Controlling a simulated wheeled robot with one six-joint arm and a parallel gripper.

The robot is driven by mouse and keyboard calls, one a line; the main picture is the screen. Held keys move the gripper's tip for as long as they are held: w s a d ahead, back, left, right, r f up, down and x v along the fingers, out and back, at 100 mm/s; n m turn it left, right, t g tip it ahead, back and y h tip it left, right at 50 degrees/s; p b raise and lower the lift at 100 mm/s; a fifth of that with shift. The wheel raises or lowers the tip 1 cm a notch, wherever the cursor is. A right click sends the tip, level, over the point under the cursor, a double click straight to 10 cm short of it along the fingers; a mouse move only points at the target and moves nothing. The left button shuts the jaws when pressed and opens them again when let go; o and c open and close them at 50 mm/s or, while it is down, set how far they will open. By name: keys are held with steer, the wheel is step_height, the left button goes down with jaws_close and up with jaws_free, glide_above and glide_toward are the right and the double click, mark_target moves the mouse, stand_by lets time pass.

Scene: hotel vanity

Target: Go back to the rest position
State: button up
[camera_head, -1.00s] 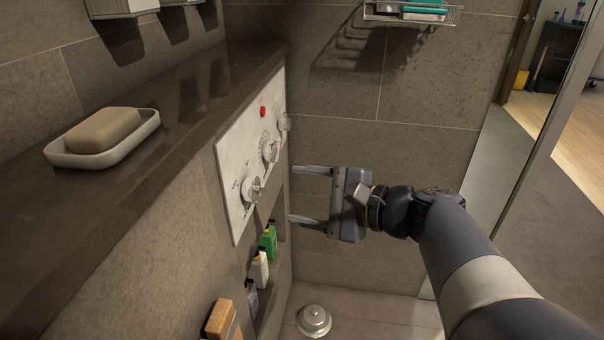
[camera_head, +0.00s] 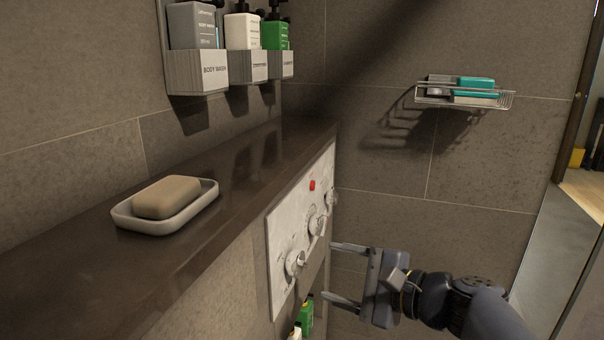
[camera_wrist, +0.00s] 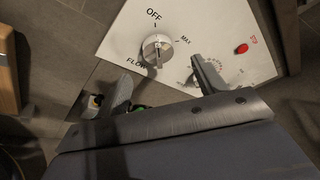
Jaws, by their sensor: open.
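My gripper (camera_head: 338,272) is open and empty in the head view, with its two fingers pointing left toward the control panel. The white control panel (camera_head: 278,253) is set in the wall below the ledge and carries several round knobs and a red button (camera_head: 312,185). In the wrist view my gripper (camera_wrist: 165,85) shows its fingers spread in front of the panel (camera_wrist: 115,45). The flow knob (camera_wrist: 157,48) appears between the fingertips there, with its handle near the OFF–FLOW side. I see no finger clearly touching a knob.
A soap bar (camera_head: 167,197) sits in a white dish (camera_head: 155,227) on the dark ledge (camera_head: 75,270). Labelled dispensers (camera_head: 195,70) hang above. A wire shelf (camera_head: 465,98) is on the back wall. Bottles (camera_head: 305,313) stand in a niche below the panel. A glass edge is at right.

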mark_target(306, 265)
steer(key=b+x, duration=0.1)
steer(key=x, duration=0.6)
steer(key=shift+w+a+f+b, duration=0.15)
steer(key=shift+a+f+b, duration=0.05)
steer(key=shift+a+b, duration=0.1)
